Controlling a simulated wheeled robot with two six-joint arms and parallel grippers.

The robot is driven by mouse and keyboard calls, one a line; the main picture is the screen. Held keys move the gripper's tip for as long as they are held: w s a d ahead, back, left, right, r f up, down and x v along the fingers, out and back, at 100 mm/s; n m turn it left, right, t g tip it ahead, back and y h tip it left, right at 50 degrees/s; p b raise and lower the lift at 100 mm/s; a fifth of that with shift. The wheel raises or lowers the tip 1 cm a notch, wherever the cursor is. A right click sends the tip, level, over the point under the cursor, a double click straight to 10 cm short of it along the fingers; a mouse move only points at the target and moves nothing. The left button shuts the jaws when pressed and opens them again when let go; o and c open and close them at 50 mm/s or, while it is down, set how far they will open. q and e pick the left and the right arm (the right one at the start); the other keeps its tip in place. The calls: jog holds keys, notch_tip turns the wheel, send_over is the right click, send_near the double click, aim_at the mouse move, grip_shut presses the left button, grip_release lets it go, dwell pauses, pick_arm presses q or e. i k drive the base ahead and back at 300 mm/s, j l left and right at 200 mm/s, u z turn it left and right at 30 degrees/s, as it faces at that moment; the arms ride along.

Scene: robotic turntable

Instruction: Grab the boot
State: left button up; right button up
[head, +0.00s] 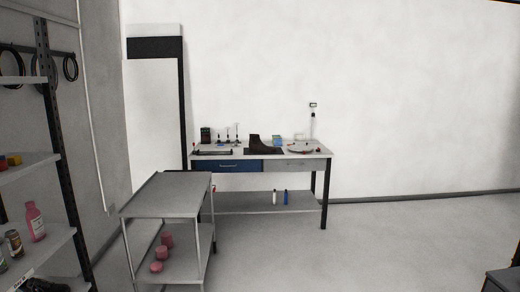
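A dark brown boot (264,145) stands upright on the workbench (318,151) against the back wall, near the middle of its top. Its shaft is at the left and its toe points right. The boot is small in the head view, some way off across the room. Neither of my grippers shows in the head view.
A grey two-level cart (165,196) with several pink items on its lower shelf stands in front of the bench's left part. A shelf rack (40,165) fills the left edge. The floor (370,245) at centre right is clear.

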aim_at(255, 144)
jog(key=z, duration=0.3)
jog(key=i, duration=6.3)
jog(key=j, duration=0.1)
